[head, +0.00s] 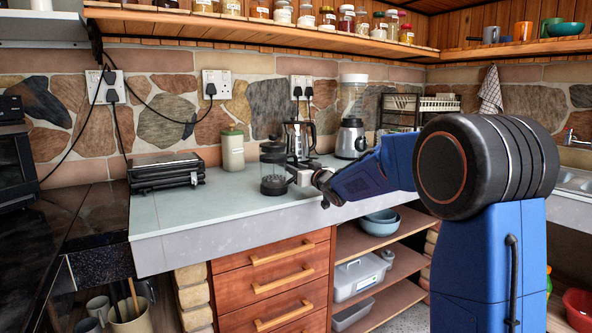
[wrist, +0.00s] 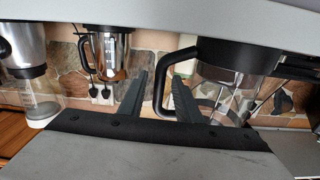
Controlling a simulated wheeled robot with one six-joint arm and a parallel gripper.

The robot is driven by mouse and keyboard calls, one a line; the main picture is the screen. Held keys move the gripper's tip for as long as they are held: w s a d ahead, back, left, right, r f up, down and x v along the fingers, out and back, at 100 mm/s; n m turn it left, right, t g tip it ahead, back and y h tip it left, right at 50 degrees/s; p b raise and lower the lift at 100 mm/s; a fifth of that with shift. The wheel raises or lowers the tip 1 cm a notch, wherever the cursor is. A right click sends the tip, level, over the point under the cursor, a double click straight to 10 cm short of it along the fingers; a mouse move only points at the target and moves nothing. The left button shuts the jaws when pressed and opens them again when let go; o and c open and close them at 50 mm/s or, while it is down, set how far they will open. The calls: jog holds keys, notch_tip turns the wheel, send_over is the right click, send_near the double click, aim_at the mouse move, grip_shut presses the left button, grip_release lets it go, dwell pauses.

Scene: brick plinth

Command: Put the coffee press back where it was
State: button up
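The coffee press (head: 273,168), with a clear glass body, black lid and black base, stands upright on the grey counter (head: 215,208) near its front edge. In the wrist view, which is upside down, the press (wrist: 228,75) is at the right with its black handle pointing left. My gripper (head: 299,176) is at the right side of the press, level with the handle. In the wrist view my gripper (wrist: 159,76) has its two fingers apart, with the handle's upright bar showing between them. A small gap shows on each side, so the fingers look open and not closed on it.
A cream canister (head: 232,150) and a black grill (head: 166,172) stand to the left.

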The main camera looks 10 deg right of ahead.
jog(key=shift+s+r, duration=0.1)
jog(key=v, duration=1.2)
